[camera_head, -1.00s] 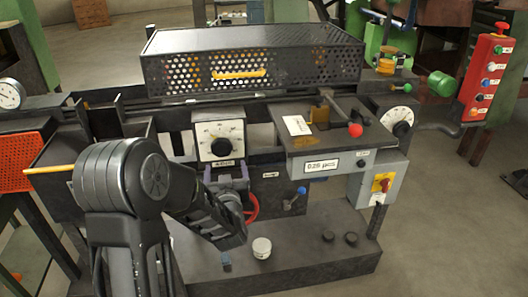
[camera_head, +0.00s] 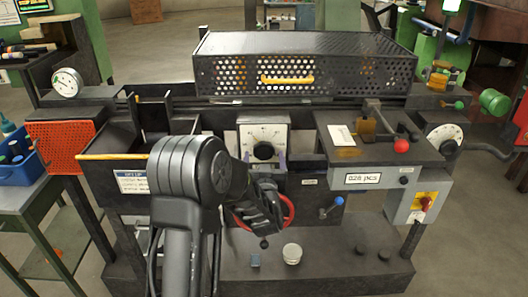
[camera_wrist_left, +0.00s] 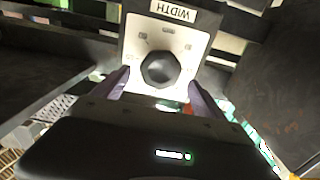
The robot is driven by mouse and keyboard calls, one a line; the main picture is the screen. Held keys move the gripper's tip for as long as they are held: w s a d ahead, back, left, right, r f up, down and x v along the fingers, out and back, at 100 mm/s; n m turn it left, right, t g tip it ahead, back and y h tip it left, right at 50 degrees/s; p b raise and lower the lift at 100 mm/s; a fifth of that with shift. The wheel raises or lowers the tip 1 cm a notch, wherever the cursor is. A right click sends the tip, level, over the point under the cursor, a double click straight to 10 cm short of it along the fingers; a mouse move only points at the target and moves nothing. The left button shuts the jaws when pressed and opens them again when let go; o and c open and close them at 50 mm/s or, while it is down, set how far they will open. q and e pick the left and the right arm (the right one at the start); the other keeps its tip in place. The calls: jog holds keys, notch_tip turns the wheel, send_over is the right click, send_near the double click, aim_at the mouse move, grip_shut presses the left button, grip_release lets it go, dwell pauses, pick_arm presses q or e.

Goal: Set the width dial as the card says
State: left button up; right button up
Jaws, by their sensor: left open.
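The width dial is a white square plate (camera_head: 276,133) with a black knob (camera_head: 263,151) on the machine's front. In the left wrist view the plate is upside down, labelled WIDTH, with the black faceted knob (camera_wrist_left: 158,70) in its middle. My left gripper (camera_head: 266,161) is open, its two purple fingers just below and to either side of the knob. In the left wrist view the fingers (camera_wrist_left: 159,92) point at the dial with nothing between them; I cannot tell if they touch it. A white card (camera_head: 342,135) lies on the right-hand worktop; its writing is too small to read.
A red handwheel (camera_head: 289,208) is partly hidden behind my left arm. A blue-knobbed lever (camera_head: 339,201) and a red-knobbed lever (camera_head: 401,145) stand to the right. A perforated black guard (camera_head: 305,66) sits above the dial. A white round pot (camera_head: 292,254) stands on the base below.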

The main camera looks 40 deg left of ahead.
aim_at(264, 151)
pick_arm(q)
jog(key=shift+x, duration=1.55)
jog(key=shift+c, duration=0.4)
jog(key=c, duration=1.3)
